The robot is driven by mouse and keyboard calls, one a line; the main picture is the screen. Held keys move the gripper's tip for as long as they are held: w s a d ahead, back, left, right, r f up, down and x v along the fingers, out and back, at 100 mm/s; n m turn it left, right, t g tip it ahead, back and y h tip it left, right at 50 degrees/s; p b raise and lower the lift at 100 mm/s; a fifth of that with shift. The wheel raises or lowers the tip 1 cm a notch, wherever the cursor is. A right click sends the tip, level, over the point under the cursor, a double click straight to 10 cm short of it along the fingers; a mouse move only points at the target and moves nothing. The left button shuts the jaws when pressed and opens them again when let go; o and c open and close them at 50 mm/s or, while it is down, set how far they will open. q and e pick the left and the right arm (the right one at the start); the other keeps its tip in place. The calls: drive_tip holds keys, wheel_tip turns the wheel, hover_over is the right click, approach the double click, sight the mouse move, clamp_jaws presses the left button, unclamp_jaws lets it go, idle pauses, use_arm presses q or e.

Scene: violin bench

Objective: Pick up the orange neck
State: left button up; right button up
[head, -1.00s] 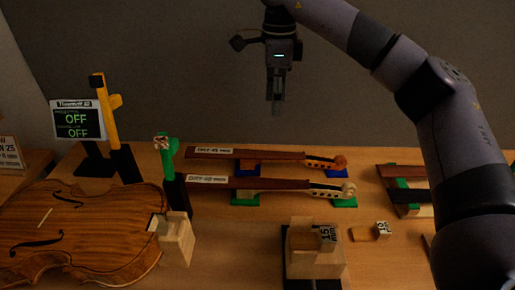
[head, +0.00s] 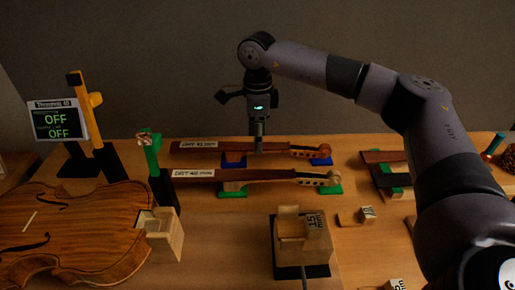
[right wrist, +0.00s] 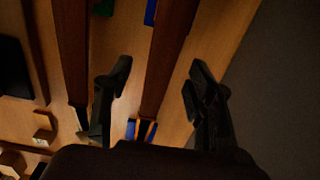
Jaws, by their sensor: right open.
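The orange neck (head: 284,147) lies at the back of the bench on blue rests, with a dark reddish fingerboard, a white label and an orange scroll at its right end. My right gripper (head: 258,146) is over the middle of it, pointing down. In the right wrist view the open fingers (right wrist: 160,68) stand on either side of the orange neck (right wrist: 168,55), with nothing gripped. A second neck with a pale scroll (head: 270,175) lies in front on green rests; it also shows left of the fingers (right wrist: 74,50). My left gripper is out of view.
A violin body (head: 70,235) fills the left front. A green post (head: 152,155), a yellow stand (head: 92,105) and a display reading OFF (head: 57,121) stand behind it. A wooden block on a black base (head: 302,240) is at front centre. Another neck (head: 385,157) lies right.

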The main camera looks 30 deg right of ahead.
sight(253, 151)
drive_tip(key=shift+f, duration=2)
drive_tip(key=shift+c, duration=0.5)
clamp_jaws()
